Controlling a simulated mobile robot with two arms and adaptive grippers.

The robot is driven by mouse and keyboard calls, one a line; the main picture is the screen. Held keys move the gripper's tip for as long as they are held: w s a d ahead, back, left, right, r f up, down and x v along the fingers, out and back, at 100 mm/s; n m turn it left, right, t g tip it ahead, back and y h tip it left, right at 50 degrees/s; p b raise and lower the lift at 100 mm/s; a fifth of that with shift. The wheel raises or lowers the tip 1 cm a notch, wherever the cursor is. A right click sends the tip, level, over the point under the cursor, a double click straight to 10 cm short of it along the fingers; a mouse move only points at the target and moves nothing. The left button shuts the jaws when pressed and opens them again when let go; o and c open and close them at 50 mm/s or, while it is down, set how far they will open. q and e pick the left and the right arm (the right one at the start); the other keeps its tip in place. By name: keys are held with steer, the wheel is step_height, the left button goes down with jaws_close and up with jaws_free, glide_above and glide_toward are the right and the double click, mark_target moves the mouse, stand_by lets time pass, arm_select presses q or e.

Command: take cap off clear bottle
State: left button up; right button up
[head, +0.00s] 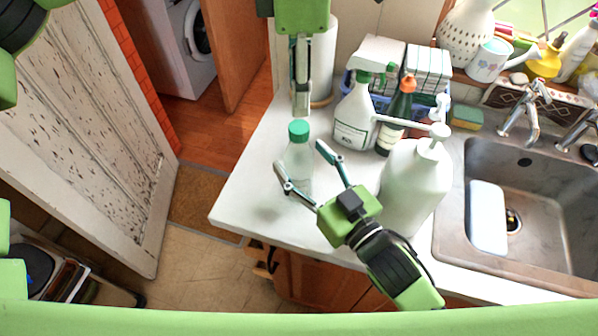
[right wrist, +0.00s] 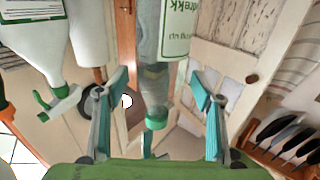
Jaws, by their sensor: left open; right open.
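The clear bottle (head: 297,172) stands upright near the counter's left part, with a green cap (head: 299,131) on its neck. My left gripper (head: 301,112) points down just above the cap; its fingers look close together from this side, and no cap is between them. My right gripper (head: 300,158) is open, its two fingers spread on either side of the bottle. In the right wrist view the bottle (right wrist: 151,50) appears upside down, with its green cap (right wrist: 156,122) low, between the spread fingers (right wrist: 158,77). Gaps show on both sides of it there.
A large white pump bottle (head: 415,185) stands close right of my right gripper. A white spray bottle (head: 355,118) and a dark bottle with an orange top (head: 396,120) stand behind. The sink (head: 540,210) is at right. The counter (head: 245,205) is clear at front left.

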steer(key=shift+w+a, duration=0.35)
steer(key=shift+w, duration=0.1)
